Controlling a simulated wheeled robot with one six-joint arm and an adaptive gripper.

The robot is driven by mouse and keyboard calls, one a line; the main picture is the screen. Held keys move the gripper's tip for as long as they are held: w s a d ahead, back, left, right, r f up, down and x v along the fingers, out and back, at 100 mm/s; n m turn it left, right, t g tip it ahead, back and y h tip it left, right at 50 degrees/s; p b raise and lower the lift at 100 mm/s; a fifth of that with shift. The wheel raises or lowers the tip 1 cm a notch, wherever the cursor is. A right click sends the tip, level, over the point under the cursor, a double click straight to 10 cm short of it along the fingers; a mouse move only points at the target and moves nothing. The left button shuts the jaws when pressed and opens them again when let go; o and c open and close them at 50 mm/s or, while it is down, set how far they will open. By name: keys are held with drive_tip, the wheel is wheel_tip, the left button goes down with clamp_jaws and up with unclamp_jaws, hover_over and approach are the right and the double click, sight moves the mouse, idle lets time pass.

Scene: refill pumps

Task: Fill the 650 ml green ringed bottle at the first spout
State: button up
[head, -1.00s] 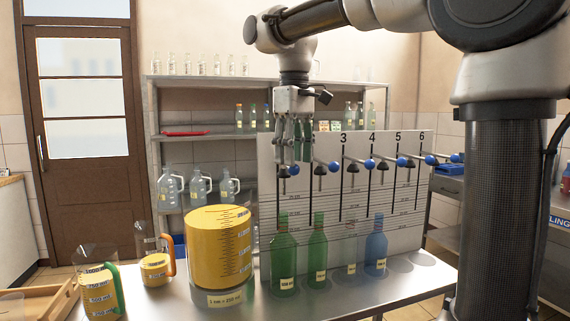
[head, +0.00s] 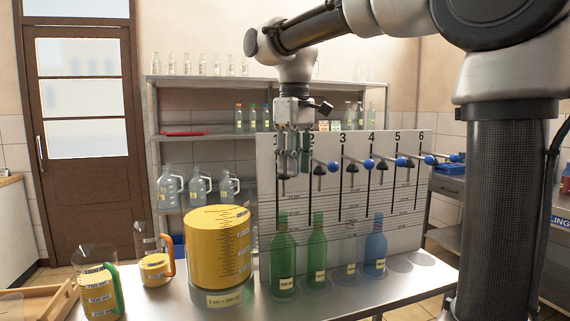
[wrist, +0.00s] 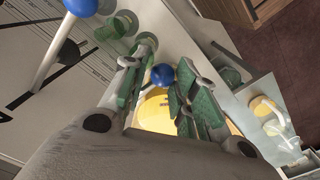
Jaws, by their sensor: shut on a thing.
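A green bottle (head: 284,262) with a pale label stands upright at the left end of the row, below the first spout; its label is too small to read surely. A second green bottle (head: 317,255) stands right of it. My gripper (head: 287,172) is in front of the board at the first spout, above the first bottle. In the wrist view, the blue knob (wrist: 162,75) of a lever sits between my green-padded fingers, and my gripper is shut on it. In the head view my fingers hide this knob. The liquid level in the bottle is not clear.
A yellow-filled measuring cylinder (head: 219,245) stands left of the bottles, with two jugs (head: 155,266) (head: 100,292) further left. A clear bottle (head: 350,262) and a blue bottle (head: 376,250) stand to the right. More blue-knobbed levers (head: 333,166) line the numbered board (head: 400,225).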

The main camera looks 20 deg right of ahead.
drive_tip(key=shift+a+f, duration=0.2)
drive_tip(key=shift+f, duration=4.4)
idle(3.4)
